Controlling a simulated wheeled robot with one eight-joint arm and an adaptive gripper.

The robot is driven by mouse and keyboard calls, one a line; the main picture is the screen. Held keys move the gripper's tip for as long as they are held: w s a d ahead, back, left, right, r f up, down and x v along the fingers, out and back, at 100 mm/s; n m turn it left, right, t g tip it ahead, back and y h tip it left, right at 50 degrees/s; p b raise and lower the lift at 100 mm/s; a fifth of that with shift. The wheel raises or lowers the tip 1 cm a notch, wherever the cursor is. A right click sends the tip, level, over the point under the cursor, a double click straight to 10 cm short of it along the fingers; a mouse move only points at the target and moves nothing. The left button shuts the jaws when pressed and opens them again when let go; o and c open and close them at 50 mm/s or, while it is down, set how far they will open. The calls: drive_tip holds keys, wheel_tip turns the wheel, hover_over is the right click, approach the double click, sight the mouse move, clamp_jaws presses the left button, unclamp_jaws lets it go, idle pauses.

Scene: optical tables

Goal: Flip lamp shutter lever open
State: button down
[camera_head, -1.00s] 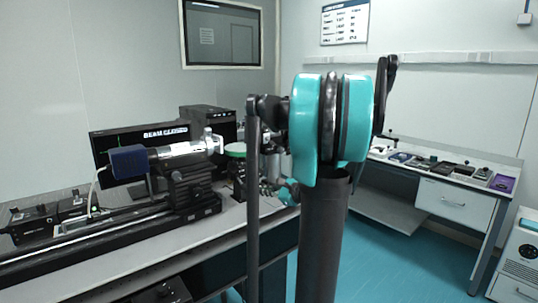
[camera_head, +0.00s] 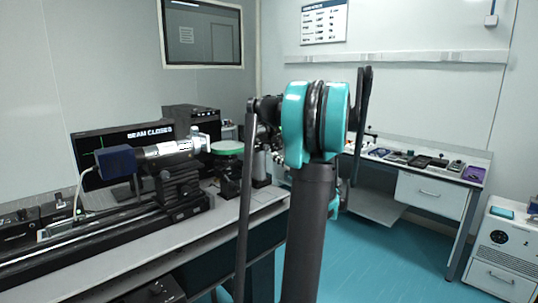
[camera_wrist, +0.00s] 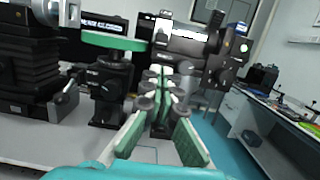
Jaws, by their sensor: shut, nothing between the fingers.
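My gripper (camera_wrist: 157,92) shows in the wrist view, with green-lined fingers pointing away from the camera. It is shut with nothing between the fingers. Beyond it, a silver cylindrical housing (camera_wrist: 183,41) with a black end assembly stands above the bench. In the head view, a silver barrel (camera_head: 168,150) with a dark blue box at its rear sits on a black mount. I cannot make out which part is the lamp shutter lever. The monitor (camera_head: 125,150) reads "BEAM CLOSED". In the head view my own arm hides my gripper.
A green disc on a black post (camera_head: 228,148) stands right of the barrel; it also shows in the wrist view (camera_wrist: 112,41). A black rail (camera_head: 100,232) runs along the bench. A side table (camera_head: 425,165) with small items stands at the right. Blue floor between is clear.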

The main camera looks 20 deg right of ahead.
sight(258, 139)
drive_tip(key=x, duration=0.9)
drive_tip(key=shift+s+d+r+g+h, duration=0.15)
drive_tip(key=shift+r+g+h, duration=0.15)
drive_tip(key=shift+g, duration=0.5)
drive_tip(key=r+g+h, duration=0.1)
drive_tip(key=g, duration=0.1)
drive_tip(key=r+g+h, duration=0.1)
drive_tip(key=g, duration=0.2)
drive_tip(key=s+r+g, duration=0.1)
drive_tip(key=r+g, duration=0.1)
drive_tip(key=shift+d+r+h, duration=0.1)
drive_tip(key=shift+h, duration=0.3)
drive_tip(key=shift+r, duration=0.1)
drive_tip(key=shift+r, duration=0.65)
drive_tip(key=shift+r, duration=0.1)
